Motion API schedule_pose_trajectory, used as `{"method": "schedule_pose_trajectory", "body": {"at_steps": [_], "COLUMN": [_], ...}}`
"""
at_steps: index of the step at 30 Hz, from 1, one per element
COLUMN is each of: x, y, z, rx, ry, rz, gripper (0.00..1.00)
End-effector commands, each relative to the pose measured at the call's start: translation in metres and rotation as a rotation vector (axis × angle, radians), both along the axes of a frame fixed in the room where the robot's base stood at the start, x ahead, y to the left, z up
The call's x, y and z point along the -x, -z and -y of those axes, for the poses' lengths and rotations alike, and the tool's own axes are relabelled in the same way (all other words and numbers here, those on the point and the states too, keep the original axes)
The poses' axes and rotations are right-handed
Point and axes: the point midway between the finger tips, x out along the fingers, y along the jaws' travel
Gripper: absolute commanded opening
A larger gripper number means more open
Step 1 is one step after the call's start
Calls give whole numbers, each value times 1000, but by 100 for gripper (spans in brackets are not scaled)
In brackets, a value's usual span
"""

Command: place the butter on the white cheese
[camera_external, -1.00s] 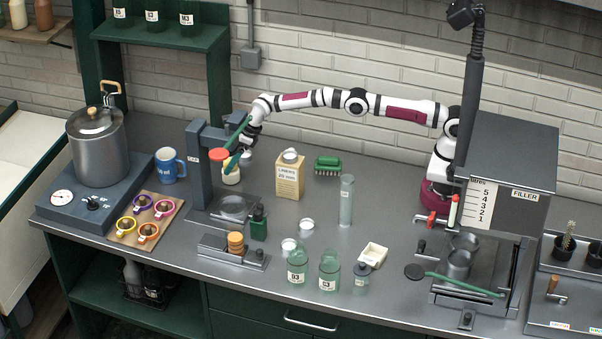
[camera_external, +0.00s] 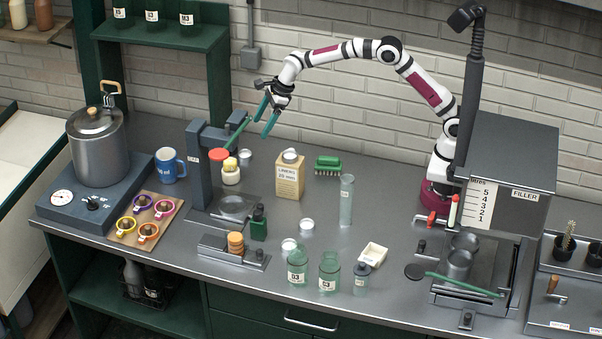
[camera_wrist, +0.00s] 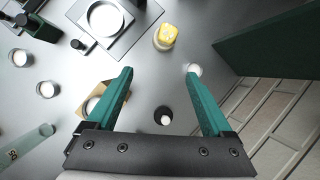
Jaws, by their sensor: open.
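The butter is a yellow piece (camera_wrist: 166,35) lying on top of the white cheese (camera_wrist: 162,47), a pale round block, in the wrist view. In the outside view the butter (camera_external: 230,163) sits on the cheese (camera_external: 231,178), beside the press column. My gripper (camera_external: 260,128) is open and empty, raised in the air above and to the right of them, apart from both. In the wrist view my gripper (camera_wrist: 160,72) shows two spread green fingers with nothing between them; the butter and cheese lie beyond the fingertips.
The press (camera_external: 205,160) with its red knob stands left of the cheese. A carton (camera_external: 290,178), a green brush (camera_external: 328,165) and a glass cylinder (camera_external: 346,205) stand to the right. Glass jars (camera_external: 297,268) stand near the front edge. The counter between is partly clear.

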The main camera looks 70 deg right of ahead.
Motion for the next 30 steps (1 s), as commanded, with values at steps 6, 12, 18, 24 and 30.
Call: {"method": "schedule_pose_trajectory", "body": {"at_steps": [6,12,18,24,30], "x": [218,401,447,446,446], "y": [-70,-45,-28,-28,-28], "z": [43,58,59,59,59], "rx": [326,409,404,405,405], "ry": [-941,-1714,-1935,-1935,-1934], "rz": [-27,18,55,56,56], "gripper": [85,85,85,85,85]}}
